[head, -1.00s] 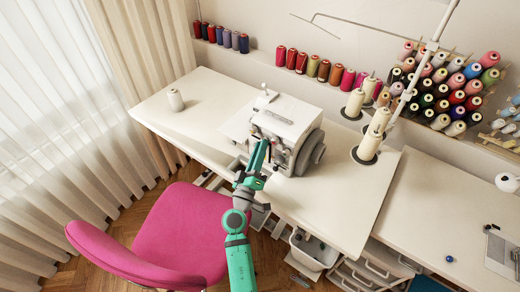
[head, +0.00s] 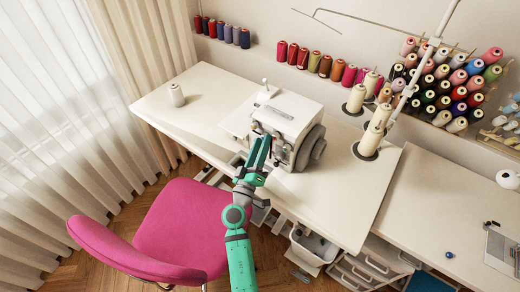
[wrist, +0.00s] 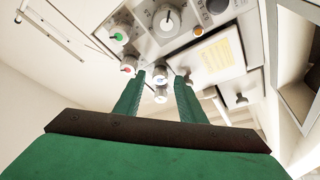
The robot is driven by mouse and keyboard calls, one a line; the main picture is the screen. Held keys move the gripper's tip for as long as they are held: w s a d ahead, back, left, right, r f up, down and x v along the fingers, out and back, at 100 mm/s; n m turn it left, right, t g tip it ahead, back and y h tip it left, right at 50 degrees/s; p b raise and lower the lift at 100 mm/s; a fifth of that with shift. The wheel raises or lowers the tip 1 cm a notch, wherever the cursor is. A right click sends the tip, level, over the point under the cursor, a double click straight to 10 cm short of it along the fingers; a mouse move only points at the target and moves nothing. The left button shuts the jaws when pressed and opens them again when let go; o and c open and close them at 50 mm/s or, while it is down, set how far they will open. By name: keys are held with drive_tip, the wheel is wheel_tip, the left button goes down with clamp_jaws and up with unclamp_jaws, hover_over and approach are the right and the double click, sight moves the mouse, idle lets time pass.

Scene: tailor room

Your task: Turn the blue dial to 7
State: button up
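The white sewing machine (head: 285,118) stands on the table, with its dial panel facing my gripper (head: 259,146). In the wrist view, my gripper (wrist: 159,77) is open, its two green fingers apart. A small pale dial with a blue mark (wrist: 160,74) shows between the fingertips; I cannot tell whether they touch it. Another small pale knob (wrist: 160,95) shows lower between the fingers. A green-marked dial (wrist: 119,36) and a red-marked dial (wrist: 128,67) are to the left. The number at the blue dial is too small to read.
A larger white dial (wrist: 167,20) and a yellowish label (wrist: 214,58) are on the panel close to the fingers. A pink chair (head: 180,232) stands left of my arm. Thread cones (head: 370,140) stand right of the machine. The left tabletop (head: 200,112) is mostly clear.

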drive_tip(key=shift+r+n, duration=0.1)
drive_tip(key=shift+n, duration=0.4)
drive_tip(key=s+a+r+n+g+y, duration=0.1)
drive_tip(key=s+a+r+n+g, duration=0.15)
drive_tip(key=s+n, duration=0.4)
drive_tip(key=s+a+r+n+g+y, duration=0.1)
drive_tip(key=s+r+n+g, duration=0.15)
drive_tip(key=n, duration=0.65)
drive_tip(key=s+f+m+y, duration=0.4)
drive_tip(key=s+f+m, duration=0.5)
drive_tip(key=s+f, duration=0.6)
drive_tip(key=s, duration=0.4)
drive_tip(key=shift+s+d+f+y, duration=0.2)
drive_tip(key=shift+s+f+y, duration=0.05)
drive_tip(key=shift+y, duration=0.15)
idle(1.2)
drive_tip(key=shift+m, duration=0.35)
